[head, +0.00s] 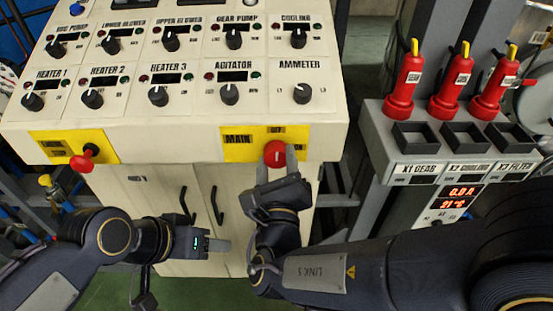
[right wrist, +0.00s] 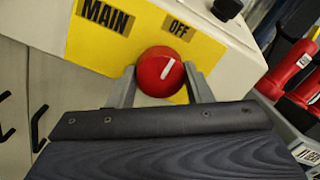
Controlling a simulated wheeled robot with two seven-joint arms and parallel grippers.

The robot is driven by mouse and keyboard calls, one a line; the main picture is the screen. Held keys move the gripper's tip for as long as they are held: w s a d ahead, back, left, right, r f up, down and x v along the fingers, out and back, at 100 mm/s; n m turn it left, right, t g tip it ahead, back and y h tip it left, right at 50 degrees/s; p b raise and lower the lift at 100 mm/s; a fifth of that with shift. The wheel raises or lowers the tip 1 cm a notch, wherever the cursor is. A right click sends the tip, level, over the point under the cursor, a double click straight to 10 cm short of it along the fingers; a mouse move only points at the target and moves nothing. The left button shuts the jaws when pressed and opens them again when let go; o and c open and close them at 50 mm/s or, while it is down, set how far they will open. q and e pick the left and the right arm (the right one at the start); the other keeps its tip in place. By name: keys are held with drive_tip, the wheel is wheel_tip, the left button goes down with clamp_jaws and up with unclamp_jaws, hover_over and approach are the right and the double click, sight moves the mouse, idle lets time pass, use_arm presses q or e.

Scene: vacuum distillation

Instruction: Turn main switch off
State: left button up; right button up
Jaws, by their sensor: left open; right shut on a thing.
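The main switch (head: 275,153) is a red round knob with a white line, on a yellow plate (head: 237,150) labelled MAIN and OFF on the front edge of the control panel. It also shows in the right wrist view (right wrist: 160,72), where its white line tilts slightly right of upright, towards the OFF label (right wrist: 179,30). My right gripper (head: 276,165) is shut on the knob, one finger on each side; these fingers also show in the right wrist view (right wrist: 160,88). My left gripper (head: 212,231) is open and empty in front of the cabinet doors.
A second red knob (head: 84,162) on a yellow plate is at the panel's left. Several black dials (head: 229,94) cover the sloped panel. A grey stand (head: 380,145) with red bottle-shaped items (head: 404,88) stands at the right. Cabinet handles (head: 216,205) stick out below.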

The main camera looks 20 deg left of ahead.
drive_tip(key=shift+n, duration=0.3)
drive_tip(key=o, duration=1)
drive_tip(key=b+v, duration=0.1)
drive_tip(key=v, duration=0.6)
drive_tip(key=shift+s+d+f, duration=0.1)
drive_tip(key=shift+s+d, duration=0.05)
drive_tip(key=shift+s, duration=0.25)
